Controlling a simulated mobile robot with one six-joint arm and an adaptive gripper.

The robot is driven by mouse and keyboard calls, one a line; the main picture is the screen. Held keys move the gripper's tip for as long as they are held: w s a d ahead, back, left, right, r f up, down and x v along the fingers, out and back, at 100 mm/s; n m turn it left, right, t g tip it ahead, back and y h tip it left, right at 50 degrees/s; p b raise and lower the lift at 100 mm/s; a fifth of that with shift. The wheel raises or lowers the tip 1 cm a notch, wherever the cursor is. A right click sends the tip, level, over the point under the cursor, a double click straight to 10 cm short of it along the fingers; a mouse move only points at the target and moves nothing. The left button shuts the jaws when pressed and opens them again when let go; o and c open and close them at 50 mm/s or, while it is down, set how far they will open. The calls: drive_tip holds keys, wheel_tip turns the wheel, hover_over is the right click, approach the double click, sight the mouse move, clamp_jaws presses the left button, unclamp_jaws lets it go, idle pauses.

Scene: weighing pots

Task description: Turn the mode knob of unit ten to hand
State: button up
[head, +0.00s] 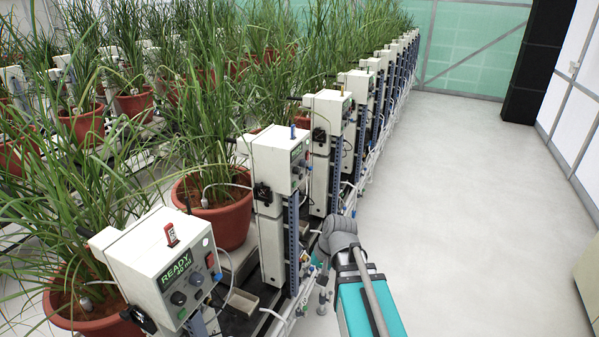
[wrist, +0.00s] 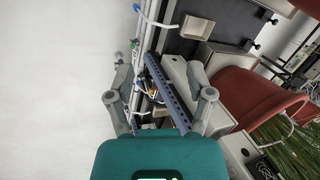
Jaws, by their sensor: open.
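The nearest weighing unit (head: 145,250) is a white box with a lit green READY display (head: 176,268). Below its display are a dark knob (head: 178,298) and a blue-grey knob (head: 196,279); their pointer positions and labels are too small to read. A red tag (head: 171,234) stands on its top, its marking unreadable. I cannot tell which unit is ten. A second unit (head: 280,160) with a blue peg stands behind. My gripper (wrist: 160,75) is open and empty in the wrist view, over a unit's blue slotted post (wrist: 170,88). Its fingers are not clear in the head view.
More units recede along the row, with a yellow-pegged one (head: 328,110) third. Red pots (head: 215,215) with long grass leaves crowd the left. Hoses and trays fill the space between units.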

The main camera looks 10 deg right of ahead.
drive_tip(key=w+r+m+t+y, duration=0.2)
drive_tip(key=w+r+m+y, duration=0.2)
drive_tip(key=w, duration=0.2)
drive_tip(key=m+t+y+p, duration=0.2)
drive_tip(key=m+t+y, duration=0.55)
drive_tip(key=m, duration=0.25)
approach(297, 171)
drive_tip(key=w+v, duration=0.1)
drive_tip(key=v, duration=0.4)
drive_tip(key=shift+s+d+h, duration=0.15)
drive_tip(key=shift+s+h, duration=0.05)
drive_tip(key=shift+h, duration=0.15)
drive_tip(key=x, duration=1.4)
